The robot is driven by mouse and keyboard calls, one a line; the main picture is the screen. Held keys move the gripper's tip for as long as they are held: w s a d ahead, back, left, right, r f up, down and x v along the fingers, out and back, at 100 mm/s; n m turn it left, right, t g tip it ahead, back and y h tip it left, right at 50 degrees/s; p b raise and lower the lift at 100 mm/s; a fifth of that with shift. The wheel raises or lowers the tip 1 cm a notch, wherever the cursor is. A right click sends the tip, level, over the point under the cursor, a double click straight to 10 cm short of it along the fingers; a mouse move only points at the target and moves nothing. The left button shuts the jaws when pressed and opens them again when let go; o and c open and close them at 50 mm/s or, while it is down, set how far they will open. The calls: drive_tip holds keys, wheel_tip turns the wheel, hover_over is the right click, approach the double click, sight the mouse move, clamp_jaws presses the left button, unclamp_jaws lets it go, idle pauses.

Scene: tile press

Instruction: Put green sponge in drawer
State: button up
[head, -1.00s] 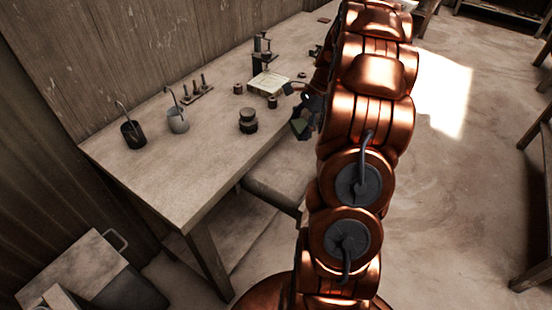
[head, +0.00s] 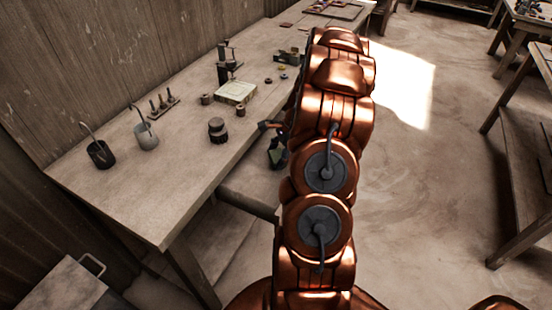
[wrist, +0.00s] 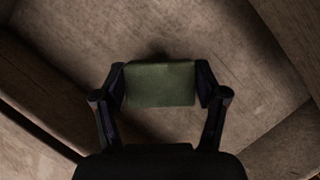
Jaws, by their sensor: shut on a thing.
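My gripper (wrist: 160,79) is shut on the green sponge (wrist: 160,88), a dull green block gripped at its two ends in the wrist view. In the head view my gripper (head: 276,150) is just off the front edge of the workbench, partly hidden by my copper arm; the sponge is hard to make out there. An open wooden drawer (head: 250,205) juts from under the bench front, below my gripper. In the wrist view, wooden boards meeting at corners lie beneath the sponge, which looks apart from them. The drawer's far part is hidden by my arm.
The workbench (head: 150,205) bears a press (head: 223,72) with a pale tile (head: 236,92), a dark stacked pot (head: 217,131), a black mug (head: 100,154), a grey mug (head: 146,137) and a peg rack (head: 163,107). Open floor (head: 430,190) lies to the right.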

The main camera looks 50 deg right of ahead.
drive_tip(key=shift+f, duration=0.8)
drive_tip(key=shift+f, duration=0.15)
drive_tip(key=o, duration=1.1)
drive_tip(key=shift+b+v, duration=1.25)
drive_tip(key=shift+v, duration=4.9)
